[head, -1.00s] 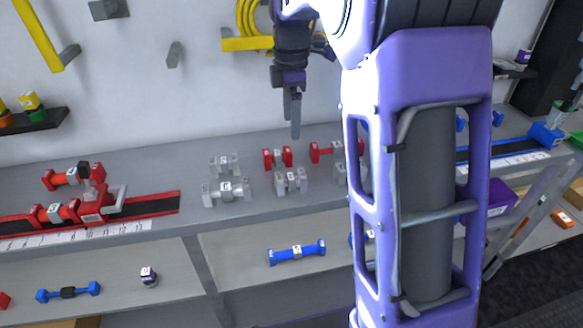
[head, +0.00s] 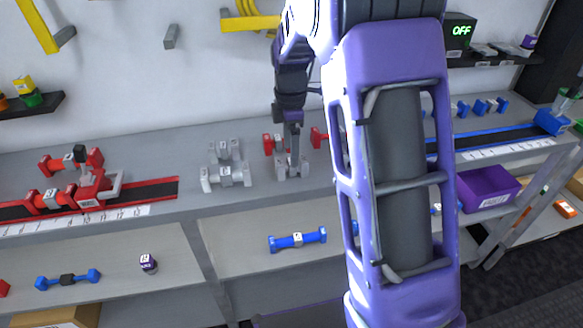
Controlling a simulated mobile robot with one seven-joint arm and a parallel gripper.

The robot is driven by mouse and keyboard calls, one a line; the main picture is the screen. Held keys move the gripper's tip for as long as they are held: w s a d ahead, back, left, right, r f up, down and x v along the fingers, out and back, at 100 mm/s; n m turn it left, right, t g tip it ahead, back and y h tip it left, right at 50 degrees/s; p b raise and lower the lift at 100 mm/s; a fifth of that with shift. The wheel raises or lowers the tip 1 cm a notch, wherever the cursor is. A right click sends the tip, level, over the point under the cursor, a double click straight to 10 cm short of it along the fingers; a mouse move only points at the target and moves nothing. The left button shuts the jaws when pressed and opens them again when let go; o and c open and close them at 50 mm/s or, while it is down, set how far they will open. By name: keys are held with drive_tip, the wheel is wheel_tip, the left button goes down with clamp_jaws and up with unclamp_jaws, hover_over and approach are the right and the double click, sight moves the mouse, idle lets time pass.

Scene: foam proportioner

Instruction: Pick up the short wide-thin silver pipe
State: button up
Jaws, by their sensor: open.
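A short silver pipe (head: 282,171) with block-like ends stands on the grey shelf in the head view, below my gripper. My gripper (head: 294,150) points down, its fingers open and overlapping this pipe in the picture; I cannot tell whether they touch it. Two more silver pipes stand to the left: a small one (head: 222,150) at the back and a wider one (head: 226,176) in front. Which of the silver pipes is wide-thin is too small to tell for certain.
A red pipe (head: 268,144) stands close behind my gripper, and another red one (head: 318,137) is partly hidden by my arm. A red machine (head: 95,190) is on the left. A blue pipe (head: 297,240) lies on the lower shelf. A purple bin (head: 490,187) is at the right.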

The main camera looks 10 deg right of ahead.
wheel_tip(320, 180, down, 5)
drive_tip(key=shift+w+d+r+b, duration=0.1)
drive_tip(key=shift+b, duration=0.2)
drive_tip(key=shift+c, duration=0.3)
clamp_jaws()
